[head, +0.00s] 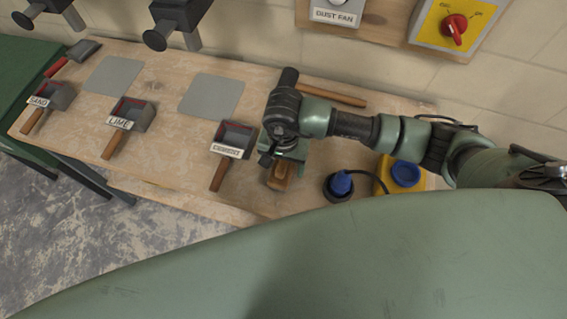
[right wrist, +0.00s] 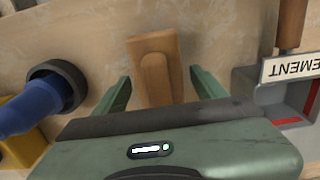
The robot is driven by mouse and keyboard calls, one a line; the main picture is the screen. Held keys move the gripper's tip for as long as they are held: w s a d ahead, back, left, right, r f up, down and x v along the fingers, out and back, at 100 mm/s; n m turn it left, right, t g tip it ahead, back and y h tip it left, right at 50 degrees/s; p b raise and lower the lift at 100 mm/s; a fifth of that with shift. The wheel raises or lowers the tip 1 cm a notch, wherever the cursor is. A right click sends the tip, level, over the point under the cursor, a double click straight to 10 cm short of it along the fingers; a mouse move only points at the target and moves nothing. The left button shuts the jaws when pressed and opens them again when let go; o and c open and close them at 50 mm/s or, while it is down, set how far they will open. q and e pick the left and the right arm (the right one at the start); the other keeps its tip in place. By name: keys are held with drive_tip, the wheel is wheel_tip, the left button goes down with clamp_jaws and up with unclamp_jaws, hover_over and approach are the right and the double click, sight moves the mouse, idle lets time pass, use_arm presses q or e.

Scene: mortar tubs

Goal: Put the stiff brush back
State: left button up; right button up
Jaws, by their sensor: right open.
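A wooden block (head: 281,178) with a raised wooden grip lies on the workbench, right of the CEMENT scoop. It may be the stiff brush, but no bristles show. My right gripper (head: 283,156) is over it, pointing down, and hides its far part. In the right wrist view the block (right wrist: 155,78) lies between the two green fingers of my right gripper (right wrist: 160,82), which is open, with a gap on each side. My left gripper is not in view.
The CEMENT scoop (head: 232,147) is close on the left. A blue-topped item in a dark round holder (head: 338,188) and a yellow box (head: 403,175) with a blue lid are right. A wooden stick (head: 333,94) lies behind. Grey mats (head: 211,95) lie further left.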

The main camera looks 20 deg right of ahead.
drive_tip(key=shift+r, duration=0.1)
drive_tip(key=shift+r, duration=0.2)
wheel_tip(320, 180, up, 11)
drive_tip(key=b, duration=0.2)
drive_tip(key=shift+w+f+b, duration=0.1)
drive_tip(key=shift+f+b, duration=0.1)
drive_tip(key=shift+b, duration=0.2)
drive_tip(key=shift+r, duration=0.55)
